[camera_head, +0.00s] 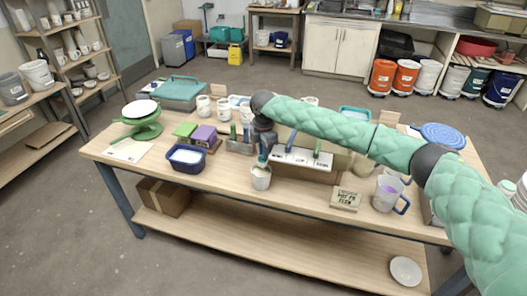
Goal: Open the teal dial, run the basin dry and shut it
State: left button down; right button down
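A box with a white labelled top (302,158) stands mid-table. A blue upright piece (291,141) and a green-teal upright piece (317,147) stand at it; I cannot tell which is the teal dial. My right gripper (263,158) points down at the left end of this box, just above a white cup (261,179). Its fingers are too small and dark to tell open from shut, or whether they touch anything. A dark blue basin (187,168) with white contents sits to the left, apart from the gripper. My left gripper is out of view.
A green stand (142,130) is at the left. Purple (203,135) and green blocks, and white mugs (204,107), are behind the basin. The table's front strip is mostly clear.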

jog(key=shift+n, duration=0.5)
jog(key=n, duration=0.3)
jog(key=shift+w+a+n, duration=0.1)
jog(key=shift+n, duration=0.4)
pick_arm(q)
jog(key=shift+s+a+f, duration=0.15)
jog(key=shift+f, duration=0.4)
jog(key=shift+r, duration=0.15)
pick_arm(e)
jog(key=c, duration=1.8)
grip_release()
jog(key=shift+o, duration=0.2)
jog(key=shift+r, duration=0.15)
